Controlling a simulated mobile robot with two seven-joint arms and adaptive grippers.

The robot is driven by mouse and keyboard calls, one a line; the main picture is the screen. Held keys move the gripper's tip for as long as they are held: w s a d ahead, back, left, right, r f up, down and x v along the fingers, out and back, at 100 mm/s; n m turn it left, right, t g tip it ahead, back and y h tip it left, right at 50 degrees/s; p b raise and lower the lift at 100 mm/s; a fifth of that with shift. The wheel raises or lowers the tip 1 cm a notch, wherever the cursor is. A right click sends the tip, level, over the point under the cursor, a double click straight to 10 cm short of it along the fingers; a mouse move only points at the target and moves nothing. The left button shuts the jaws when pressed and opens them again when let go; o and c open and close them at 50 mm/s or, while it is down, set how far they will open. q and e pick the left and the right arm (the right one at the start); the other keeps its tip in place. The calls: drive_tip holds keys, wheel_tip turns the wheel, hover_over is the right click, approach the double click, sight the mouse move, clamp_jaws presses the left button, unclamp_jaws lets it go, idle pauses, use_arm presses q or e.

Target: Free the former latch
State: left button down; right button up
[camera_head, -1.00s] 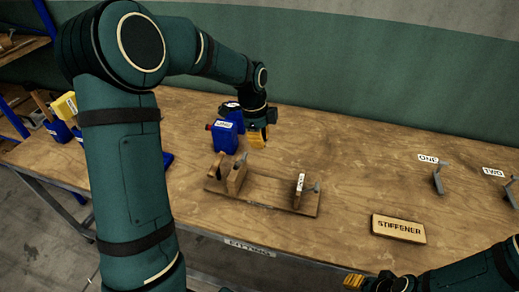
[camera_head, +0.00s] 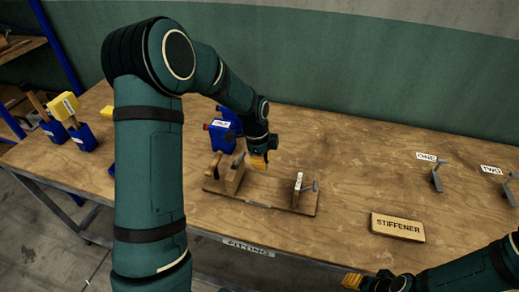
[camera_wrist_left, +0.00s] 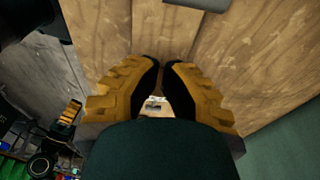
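The wooden former (camera_head: 265,190) lies near the table's front edge, with an upright block at each end of its base. The right block (camera_head: 297,188) carries a white label, and a small grey latch-like lever (camera_head: 315,186) stands beside it. My left gripper (camera_head: 259,162) is just behind the former, pointing down. In the left wrist view its fingers (camera_wrist_left: 162,62) are nearly together with nothing seen between them. A grey piece (camera_wrist_left: 205,3) shows at that view's top edge. My right gripper (camera_head: 352,281) is low by the front edge; its finger gap cannot be made out.
A blue labelled device (camera_head: 222,132) stands behind the former's left end. A stiffener plate (camera_head: 397,228) lies to the right. Yellow-topped tools in blue holders (camera_head: 82,137) stand at left.

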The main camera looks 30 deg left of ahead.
sight(242, 157)
use_arm(q)
drive_tip(key=shift+s+a, duration=0.25)
drive_tip(key=shift+a, duration=0.7)
drive_tip(key=shift+s+a, duration=0.2)
drive_tip(key=shift+a, duration=0.7)
use_arm(e)
drive_tip(key=shift+r, duration=0.3)
